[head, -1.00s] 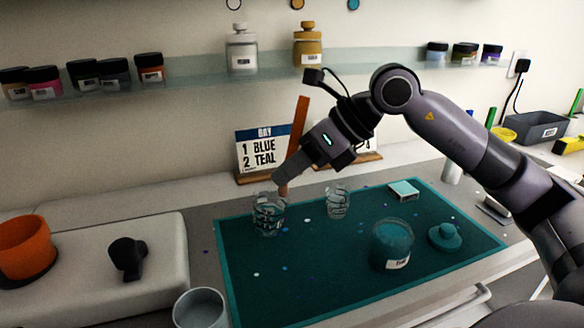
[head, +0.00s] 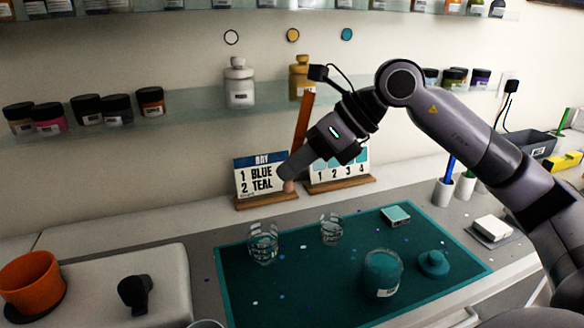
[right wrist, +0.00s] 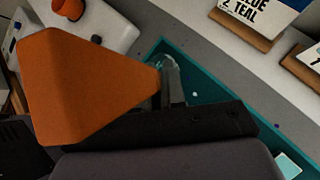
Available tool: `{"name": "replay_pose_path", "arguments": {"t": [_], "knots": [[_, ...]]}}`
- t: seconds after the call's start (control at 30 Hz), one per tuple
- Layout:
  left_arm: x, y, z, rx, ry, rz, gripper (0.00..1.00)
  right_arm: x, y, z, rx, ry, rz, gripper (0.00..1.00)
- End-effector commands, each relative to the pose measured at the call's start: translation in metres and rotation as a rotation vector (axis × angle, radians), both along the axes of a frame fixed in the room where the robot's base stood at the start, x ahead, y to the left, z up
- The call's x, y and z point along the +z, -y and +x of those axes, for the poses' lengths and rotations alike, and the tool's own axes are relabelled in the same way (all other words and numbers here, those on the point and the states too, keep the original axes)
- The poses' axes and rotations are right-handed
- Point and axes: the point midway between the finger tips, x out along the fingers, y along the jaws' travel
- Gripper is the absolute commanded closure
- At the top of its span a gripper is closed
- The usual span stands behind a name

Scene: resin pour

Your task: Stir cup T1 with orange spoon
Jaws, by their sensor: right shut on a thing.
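My right gripper (head: 287,176) is shut on the orange spoon (head: 303,120), whose long flat end points up. Its lower tip shows just below the fingers, above the mat and clear of the cups. In the right wrist view the broad orange spoon end (right wrist: 85,85) fills the left side, near the fingers (right wrist: 172,80). Two clear cups with dark markings stand on the teal mat: a left cup (head: 263,244) and a right cup (head: 331,230). I cannot read which is T1. The left cup is below and slightly left of the spoon tip. My left gripper is out of view.
A jar of teal (head: 382,274) stands on the mat (head: 320,297), with its lid (head: 433,264) to the right. A sign reading BLUE, TEAL (head: 259,178) stands behind. An orange pot (head: 32,282) is at left. A glass shelf (head: 200,97) spans the wall.

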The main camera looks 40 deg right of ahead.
Motion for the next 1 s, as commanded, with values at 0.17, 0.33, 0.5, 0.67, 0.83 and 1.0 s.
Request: {"name": "replay_pose_path", "arguments": {"t": [0.17,0.33,0.5,0.67,0.83,1.0], "knots": [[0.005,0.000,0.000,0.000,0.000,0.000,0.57,0.007,0.002,0.000,0.001,0.001,0.000,1.00],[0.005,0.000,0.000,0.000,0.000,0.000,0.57,0.006,0.002,0.000,0.001,0.001,0.000,1.00],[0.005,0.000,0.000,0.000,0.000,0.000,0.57,0.006,0.002,0.000,0.001,0.001,0.000,1.00],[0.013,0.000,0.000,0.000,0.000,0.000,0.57,0.015,0.002,0.000,0.000,0.001,0.000,1.00],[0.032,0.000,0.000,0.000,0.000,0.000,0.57,0.036,0.002,0.000,0.000,0.001,0.000,1.00],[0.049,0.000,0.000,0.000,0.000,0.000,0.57,0.055,0.002,0.000,0.001,0.001,0.000,1.00]]}}
